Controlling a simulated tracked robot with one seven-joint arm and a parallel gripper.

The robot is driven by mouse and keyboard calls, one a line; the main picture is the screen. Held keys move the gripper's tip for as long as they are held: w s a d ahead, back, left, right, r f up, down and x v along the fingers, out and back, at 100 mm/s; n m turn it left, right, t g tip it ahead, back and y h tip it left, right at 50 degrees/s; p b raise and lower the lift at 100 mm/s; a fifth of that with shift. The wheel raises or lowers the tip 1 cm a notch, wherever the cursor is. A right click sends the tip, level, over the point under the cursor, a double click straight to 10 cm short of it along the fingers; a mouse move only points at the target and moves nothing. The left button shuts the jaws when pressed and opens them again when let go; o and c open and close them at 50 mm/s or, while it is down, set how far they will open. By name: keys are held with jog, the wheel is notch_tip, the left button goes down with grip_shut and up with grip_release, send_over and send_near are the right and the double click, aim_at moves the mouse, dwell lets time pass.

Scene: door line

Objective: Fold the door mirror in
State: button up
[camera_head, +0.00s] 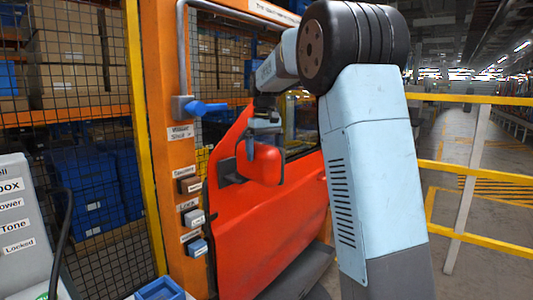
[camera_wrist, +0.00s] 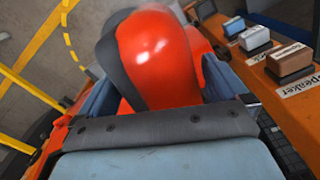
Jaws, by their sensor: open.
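The red door mirror (camera_head: 262,164) sits on a dark mount at the upper edge of the red car door (camera_head: 265,220). It stands out from the door. My gripper (camera_head: 264,128) is at the top of the mirror in the head view. In the wrist view, the glossy red mirror shell with its dark edge (camera_wrist: 158,55) fills the space between my two spread blue-grey fingers (camera_wrist: 157,92). The gripper is open around the mirror; whether either finger touches it I cannot tell. The mirror's lower part is hidden behind the gripper there.
An orange post (camera_head: 163,130) left of the door carries a blue lever (camera_head: 207,107) and several labelled buttons (camera_head: 188,184). A grey control panel (camera_head: 22,230) stands at far left. Yellow railings (camera_head: 470,170) run on the right. A blue bin (camera_head: 160,289) is at the bottom.

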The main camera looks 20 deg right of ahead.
jog(key=shift+f, duration=0.3)
jog(key=shift+c, duration=0.3)
